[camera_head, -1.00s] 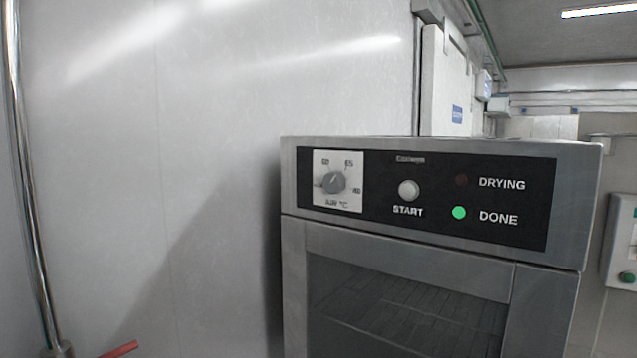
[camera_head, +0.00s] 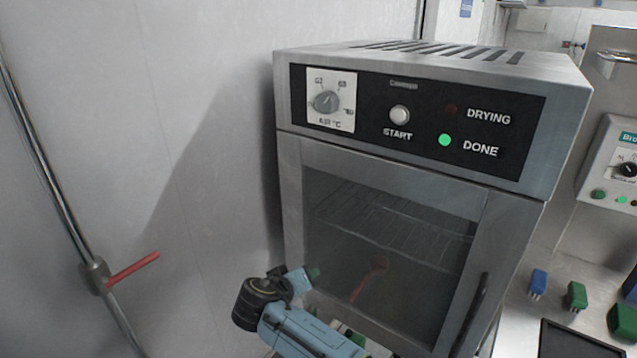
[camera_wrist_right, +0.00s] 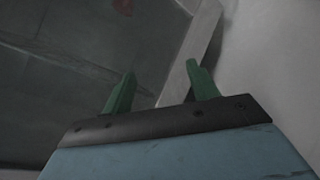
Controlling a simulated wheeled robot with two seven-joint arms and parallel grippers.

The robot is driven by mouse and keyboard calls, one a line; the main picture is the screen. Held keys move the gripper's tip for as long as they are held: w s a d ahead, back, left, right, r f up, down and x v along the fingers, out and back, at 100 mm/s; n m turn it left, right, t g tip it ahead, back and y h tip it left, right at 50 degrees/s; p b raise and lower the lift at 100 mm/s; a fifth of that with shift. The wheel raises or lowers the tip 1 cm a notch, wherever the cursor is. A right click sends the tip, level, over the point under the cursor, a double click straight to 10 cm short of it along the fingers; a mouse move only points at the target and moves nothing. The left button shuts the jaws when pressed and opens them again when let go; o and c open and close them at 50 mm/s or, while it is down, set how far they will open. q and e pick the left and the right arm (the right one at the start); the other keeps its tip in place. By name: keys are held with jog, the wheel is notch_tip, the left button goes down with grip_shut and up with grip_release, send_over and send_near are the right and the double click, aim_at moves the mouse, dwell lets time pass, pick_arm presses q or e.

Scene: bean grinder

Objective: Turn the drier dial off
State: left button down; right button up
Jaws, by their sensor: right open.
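The drier (camera_head: 430,170) is a steel box with a glass door. Its grey dial (camera_head: 326,102) sits on a white square plate at the upper left of the black panel, with temperature marks around it. The dial's small pointer is tilted off vertical; its exact setting is hard to read. My right gripper (camera_head: 312,273) is in front of the lower door, well below the dial and apart from it. In the right wrist view its green fingers (camera_wrist_right: 161,86) are spread and empty, with the door behind them. My left gripper is not in view.
The START button (camera_head: 400,115) is right of the dial. The green DONE light (camera_head: 445,140) is lit; the DRYING light (camera_head: 451,109) is dark. A wall pipe with a red lever (camera_head: 132,270) stands left.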

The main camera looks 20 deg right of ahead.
notch_tip(320, 180, up, 22)
jog(key=w+a+m+t+h+p, duration=0.1)
jog(key=a+m+t+h+p, duration=0.1)
jog(key=a+m+h, duration=0.15)
jog(key=m+h+p, duration=0.2)
jog(key=m+h, duration=0.2)
jog(key=m, duration=0.3)
send_near(324, 103)
jog(key=shift+y, duration=0.25)
jog(key=p+x, duration=0.3)
jog(key=x, duration=0.4)
jog(key=shift+d+r+p, duration=0.15)
jog(key=shift+r+p, duration=0.05)
jog(key=shift+p, duration=0.15)
jog(key=shift+w+d+f, duration=0.1)
jog(key=shift+w+d, duration=0.3)
